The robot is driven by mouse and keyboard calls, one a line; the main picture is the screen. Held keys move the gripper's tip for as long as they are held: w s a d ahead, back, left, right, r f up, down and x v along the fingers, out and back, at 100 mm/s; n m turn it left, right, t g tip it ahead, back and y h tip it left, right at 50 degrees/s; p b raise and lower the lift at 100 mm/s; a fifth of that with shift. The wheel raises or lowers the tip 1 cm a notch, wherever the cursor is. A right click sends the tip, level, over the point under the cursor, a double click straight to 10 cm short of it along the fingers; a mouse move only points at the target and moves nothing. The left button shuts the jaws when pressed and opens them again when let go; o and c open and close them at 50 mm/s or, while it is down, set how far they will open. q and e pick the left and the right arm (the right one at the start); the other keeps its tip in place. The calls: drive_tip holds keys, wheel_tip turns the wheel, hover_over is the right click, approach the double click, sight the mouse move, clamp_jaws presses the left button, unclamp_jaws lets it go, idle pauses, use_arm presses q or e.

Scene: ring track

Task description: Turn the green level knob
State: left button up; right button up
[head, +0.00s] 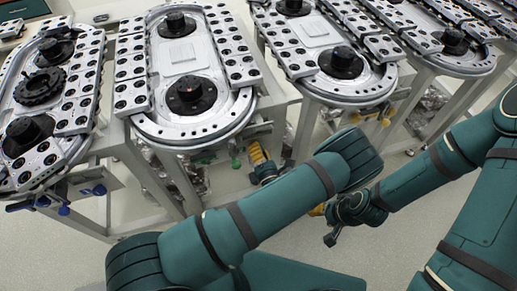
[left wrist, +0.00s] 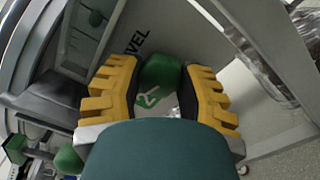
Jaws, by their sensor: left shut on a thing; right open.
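The green level knob (left wrist: 160,73) sits between the yellow fingers of my left gripper (left wrist: 160,88) in the left wrist view, with a finger against each side. Beside it are a partly hidden black label ending in "VEL" and a green curved arrow mark (left wrist: 148,98). In the head view my left gripper (head: 257,150) is at the front end of the second track from the left, partly hidden by my arm. I cannot make out the held knob there. My right gripper (head: 319,211) is open and apart from the tracks, mostly hidden behind its arm.
Other green knobs show at the lower left of the left wrist view (left wrist: 68,160) and under the track (head: 236,163). Several oval ring tracks (head: 192,133) stand on frames; the left one carries blue knobs (head: 100,190). Clear floor (head: 60,260) lies in front.

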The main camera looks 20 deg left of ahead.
use_arm(q)
drive_tip(key=n, duration=0.4)
drive_tip(key=shift+n+p, duration=0.3)
drive_tip(key=shift+n, duration=2)
drive_tip(key=o, duration=1.2)
drive_tip(key=shift+v, duration=3.75)
